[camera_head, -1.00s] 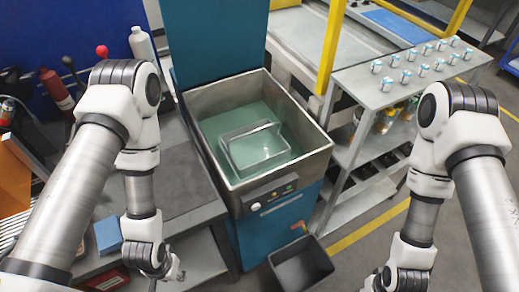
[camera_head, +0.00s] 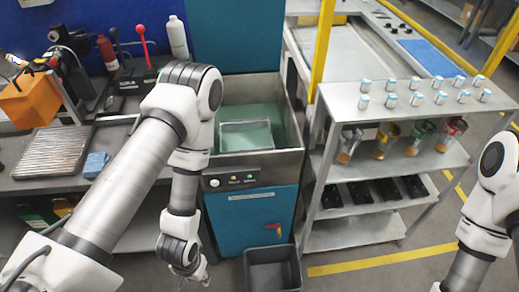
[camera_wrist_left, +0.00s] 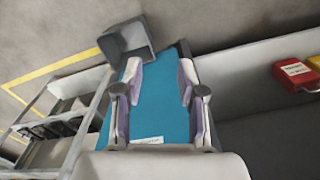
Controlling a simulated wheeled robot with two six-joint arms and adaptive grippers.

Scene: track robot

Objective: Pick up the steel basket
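The steel basket (camera_head: 246,123) sits inside the grey open tank (camera_head: 292,128) of the teal machine in the head view. It stands in greenish liquid, and my left arm hides part of the tank's left side. My left gripper (camera_head: 192,274) hangs low in front of the machine, below the tank rim and apart from the basket. In the left wrist view its two fingers (camera_wrist_left: 160,75) are spread with nothing between them, over the teal front panel. The basket is not seen in that view. My right forearm leaves the head view at lower right, so its gripper is out of sight.
A black bin (camera_head: 272,270) stands on the floor before the machine. A shelf cart (camera_head: 350,103) with small jars stands to the right. A workbench (camera_head: 130,165) with a ribbed tray (camera_head: 55,152) and blue sponge (camera_head: 95,165) is left. Yellow posts rise behind.

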